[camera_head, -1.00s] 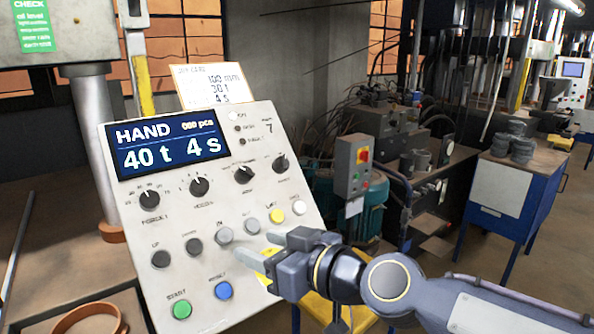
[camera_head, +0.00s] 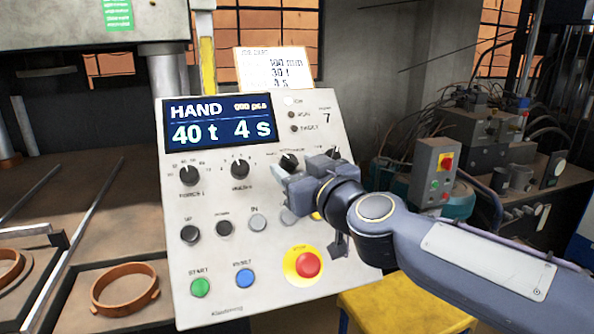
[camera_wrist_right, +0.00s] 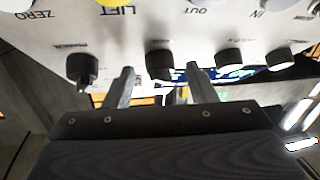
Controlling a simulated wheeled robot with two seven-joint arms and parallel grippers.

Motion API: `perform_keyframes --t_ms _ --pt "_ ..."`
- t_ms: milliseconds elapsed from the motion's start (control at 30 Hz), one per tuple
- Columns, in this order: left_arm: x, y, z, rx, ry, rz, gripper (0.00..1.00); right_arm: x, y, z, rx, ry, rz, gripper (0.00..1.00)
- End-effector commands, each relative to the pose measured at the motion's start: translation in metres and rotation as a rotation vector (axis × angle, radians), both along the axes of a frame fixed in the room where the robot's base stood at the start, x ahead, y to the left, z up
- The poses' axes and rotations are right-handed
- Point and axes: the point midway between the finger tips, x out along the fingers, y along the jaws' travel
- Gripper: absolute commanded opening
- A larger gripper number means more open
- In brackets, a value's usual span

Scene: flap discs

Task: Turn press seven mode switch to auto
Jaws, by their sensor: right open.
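The press seven control panel (camera_head: 262,225) is a tilted grey board marked 7. Its display (camera_head: 220,132) reads HAND, 40 t, 4 s. The third black knob of the upper row, seemingly the mode switch (camera_head: 289,162), is partly behind my right gripper (camera_head: 295,182). In the right wrist view this knob (camera_wrist_right: 160,62) lies between the tips of my two open fingers (camera_wrist_right: 158,80), with gaps at both sides. Its label is too blurred to read. My left gripper is not in view.
Two more knobs, force (camera_head: 190,175) and seconds (camera_head: 240,170), sit to the left. Below are several push buttons, a green start button (camera_head: 200,287), a blue button (camera_head: 244,279) and a red emergency stop (camera_head: 307,264). A job card (camera_head: 273,72) stands above the panel.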

Motion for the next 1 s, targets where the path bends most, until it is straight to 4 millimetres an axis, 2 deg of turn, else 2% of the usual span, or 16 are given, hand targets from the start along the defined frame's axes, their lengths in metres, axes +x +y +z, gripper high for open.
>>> perform_keyframes --t_ms 333,700,1000 --pt "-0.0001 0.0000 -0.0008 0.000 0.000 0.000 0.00 0.0057 0.0027 0.0000 0.001 0.000 0.000 0.51" --pt "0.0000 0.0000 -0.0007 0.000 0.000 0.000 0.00 0.0054 0.0027 0.0000 0.001 0.000 0.000 0.07" --pt "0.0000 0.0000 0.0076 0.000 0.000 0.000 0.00 0.0045 0.0044 0.0014 0.036 0.014 -0.030 0.07"
